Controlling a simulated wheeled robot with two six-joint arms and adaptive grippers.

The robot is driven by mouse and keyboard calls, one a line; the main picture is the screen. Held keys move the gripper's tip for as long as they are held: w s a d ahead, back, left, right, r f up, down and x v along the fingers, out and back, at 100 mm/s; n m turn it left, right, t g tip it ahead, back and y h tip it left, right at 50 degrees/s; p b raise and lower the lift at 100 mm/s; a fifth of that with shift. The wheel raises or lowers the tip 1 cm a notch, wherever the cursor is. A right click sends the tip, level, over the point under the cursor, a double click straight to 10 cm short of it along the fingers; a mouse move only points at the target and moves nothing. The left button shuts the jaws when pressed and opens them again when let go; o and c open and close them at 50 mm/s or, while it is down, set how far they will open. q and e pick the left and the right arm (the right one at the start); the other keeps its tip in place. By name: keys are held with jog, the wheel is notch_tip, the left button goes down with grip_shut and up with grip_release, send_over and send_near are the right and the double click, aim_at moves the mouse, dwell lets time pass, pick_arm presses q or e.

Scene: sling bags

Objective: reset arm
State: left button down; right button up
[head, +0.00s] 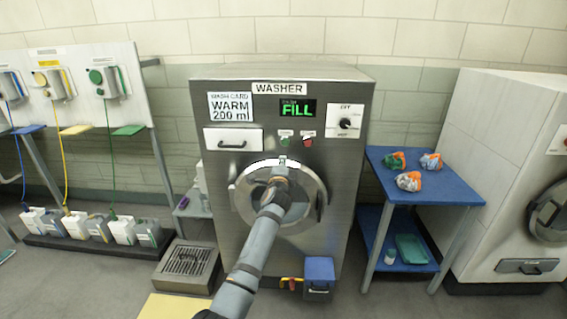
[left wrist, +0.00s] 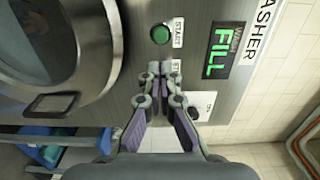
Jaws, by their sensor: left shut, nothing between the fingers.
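My left arm reaches up from the bottom of the head view. Its gripper (head: 279,168) is in front of the upper part of the washer's round door (head: 315,208). In the left wrist view the left gripper (left wrist: 165,70) is shut and empty, its fingertips together just beside the green start button (left wrist: 160,34) and the stop label. The fingertips hide the stop button there; in the head view the red button (head: 307,142) shows. I cannot tell whether the fingertips touch the panel. My right gripper is in neither view.
The washer (head: 222,185) display (head: 297,109) reads FILL; its door looks closed. A blue table (head: 440,190) with several cloth bundles stands at right, beside a white machine (head: 480,130). Dispensers and bottles (head: 75,226) stand at left. A metal grate (head: 186,262) lies on the floor.

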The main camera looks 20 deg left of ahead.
pick_arm(q)
jog(key=s+f+n+g+h, duration=0.1)
jog(key=s+f+g, duration=0.15)
jog(key=f, duration=0.95)
jog(key=s+f+n+g+h, duration=0.1)
jog(key=s+f+g, duration=0.15)
jog(key=f, duration=0.95)
jog(key=s+f+n+g+h, duration=0.1)
jog(key=s+f+n+g, duration=0.1)
jog(key=s+f, duration=0.9)
jog(key=s+f+n+g, duration=0.25)
jog(key=s+f, duration=0.55)
jog(key=f, duration=0.6)
jog(key=s+f+n+g, duration=0.2)
jog(key=s+f, duration=0.4)
jog(key=s, duration=0.8)
jog(key=s+f+n+g, duration=0.2)
jog(key=s+f, duration=0.4)
jog(key=s, duration=0.9)
jog(key=s+f+n+g+h, duration=0.1)
jog(key=s+f+n, duration=0.3)
jog(key=s, duration=1.1)
notch_tip(320, 180, down, 3)
jog(key=shift+s+a+r+g, duration=0.2)
jog(key=shift+s+a+g, duration=0.1)
jog(key=shift+g, duration=0.55)
jog(key=shift+w, duration=0.1)
